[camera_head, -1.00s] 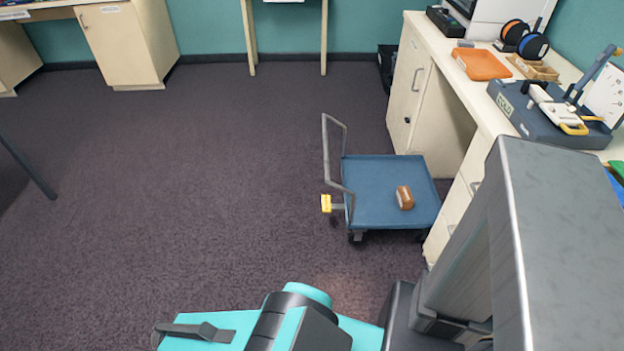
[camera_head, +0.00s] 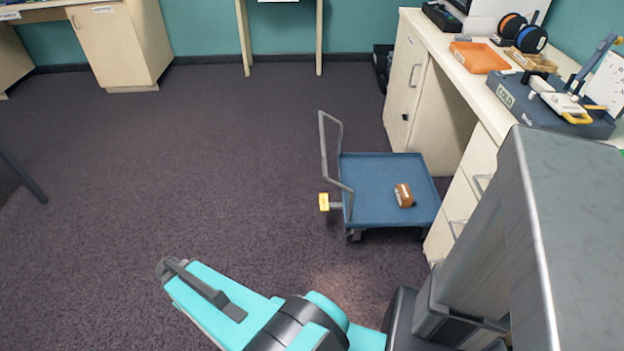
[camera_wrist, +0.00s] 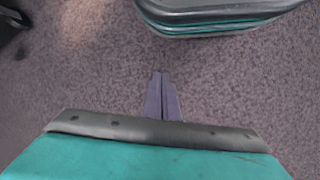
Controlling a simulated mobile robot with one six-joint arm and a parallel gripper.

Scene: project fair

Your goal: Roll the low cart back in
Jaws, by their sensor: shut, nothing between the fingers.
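The low cart (camera_head: 377,215) stands on the carpet in the head view, right of centre, at the open bay under the counter. It has a flat blue deck, small dark casters and a grey hoop handle (camera_head: 322,150) rising at its left side. A yellow block (camera_head: 324,202) sits on a short bar at the cart's left edge, low near the floor. A small brown box (camera_head: 404,195) lies on the deck. My gripper (camera_wrist: 162,75) is shut and empty in the wrist view, over bare carpet. It is well apart from the cart, which that view does not show.
The counter (camera_head: 445,50) runs along the right, with a door cabinet (camera_head: 403,90) behind the bay and drawers (camera_head: 462,205) in front of it. An orange tray (camera_head: 479,57) and tools stand on top. Open carpet (camera_head: 180,170) lies left of the cart.

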